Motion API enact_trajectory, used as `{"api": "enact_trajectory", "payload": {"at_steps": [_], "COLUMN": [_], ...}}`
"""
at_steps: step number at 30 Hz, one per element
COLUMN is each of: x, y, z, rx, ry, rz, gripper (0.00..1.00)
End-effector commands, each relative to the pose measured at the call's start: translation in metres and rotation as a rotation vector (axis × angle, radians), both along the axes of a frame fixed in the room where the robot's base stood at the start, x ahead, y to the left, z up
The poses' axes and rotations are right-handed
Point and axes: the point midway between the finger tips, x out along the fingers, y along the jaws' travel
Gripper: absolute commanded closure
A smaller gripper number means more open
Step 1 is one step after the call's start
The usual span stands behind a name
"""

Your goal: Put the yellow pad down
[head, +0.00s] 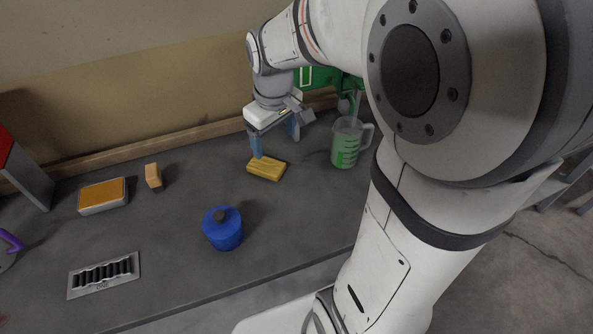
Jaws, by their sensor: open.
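The yellow pad (266,168) lies flat on the dark grey bench top (185,215), near the middle of the bench. My gripper (274,147) is above and just behind it, with blue fingers pointing down. The fingers are spread apart. The left fingertip shows close to the pad's upper left edge; I cannot tell whether it touches. The right finger is behind and to the right of the pad. Nothing shows held between the fingers.
A measuring jug (346,143) with green markings stands right of my gripper. A blue round container (223,229) stands in front. An orange-topped box (103,195), a small tan block (153,176) and a slotted metal tray (104,275) are at left. Bench between container and jug is clear.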

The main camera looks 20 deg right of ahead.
Motion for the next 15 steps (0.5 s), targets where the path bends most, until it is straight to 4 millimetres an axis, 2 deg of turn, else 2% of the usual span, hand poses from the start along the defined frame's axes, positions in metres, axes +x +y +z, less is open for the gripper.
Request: {"api": "enact_trajectory", "payload": {"at_steps": [1, 3, 9, 15], "x": [-0.019, -0.043, -0.101, -0.128], "y": [0.0, 0.0, 0.0, -0.004], "z": [0.008, 0.013, 0.018, 0.015], "rx": [0.006, 0.018, 0.053, 0.075], "ry": [-0.023, -0.047, -0.105, -0.133], "rz": [-0.049, -0.124, -0.307, -0.406], "gripper": [0.25, 0.25, 0.25, 0.25]}}
